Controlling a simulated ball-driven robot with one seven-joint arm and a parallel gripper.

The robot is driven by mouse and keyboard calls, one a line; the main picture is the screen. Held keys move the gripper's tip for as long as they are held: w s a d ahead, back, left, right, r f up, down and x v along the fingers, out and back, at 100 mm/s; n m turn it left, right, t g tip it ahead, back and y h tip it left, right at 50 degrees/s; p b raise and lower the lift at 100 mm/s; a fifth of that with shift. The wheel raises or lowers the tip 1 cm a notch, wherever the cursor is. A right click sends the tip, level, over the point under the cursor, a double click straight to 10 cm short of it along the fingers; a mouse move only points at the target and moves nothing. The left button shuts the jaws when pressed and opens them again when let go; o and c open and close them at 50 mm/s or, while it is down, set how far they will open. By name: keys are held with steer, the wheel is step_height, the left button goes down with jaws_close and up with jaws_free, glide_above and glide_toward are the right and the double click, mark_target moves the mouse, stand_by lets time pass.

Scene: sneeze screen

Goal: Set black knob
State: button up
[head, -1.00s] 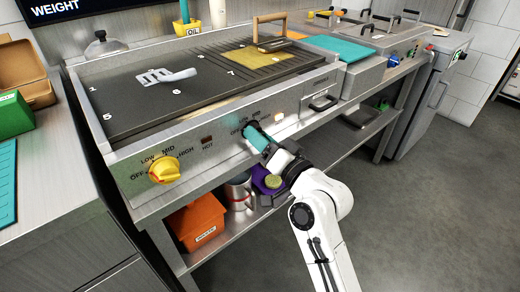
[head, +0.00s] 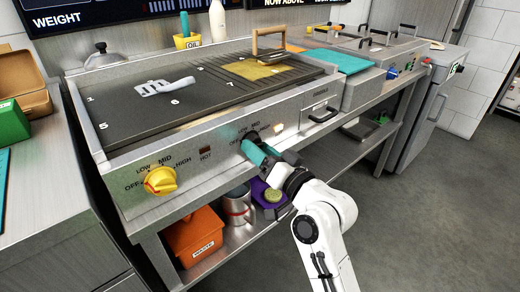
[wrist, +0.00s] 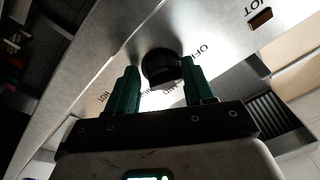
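The black knob (wrist: 161,66) sits on the steel front panel of the griddle. In the wrist view it lies between the tips of my gripper's two green fingers (wrist: 160,72). The fingers are spread, one on each side of the knob; I cannot tell whether either touches it. OFF and MID are legible around the knob, partly hidden by the fingers. In the head view my gripper (head: 258,152) is at the panel and hides most of the knob. The labels OFF, LOW and MID show above it.
A yellow knob (head: 160,180) is on the same panel to the left. A spatula (head: 163,87) lies on the griddle top (head: 140,112). Below, an orange box (head: 193,238) and a metal mug (head: 237,207) stand on the shelf. The floor at right is clear.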

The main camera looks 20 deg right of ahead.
steer(key=shift+o, duration=1.1)
steer(key=shift+r, duration=0.15)
steer(key=shift+s, duration=0.1)
steer(key=v, duration=1)
steer(key=shift+s+d, duration=0.15)
steer(key=shift+s, duration=0.15)
steer(key=shift+f, duration=0.2)
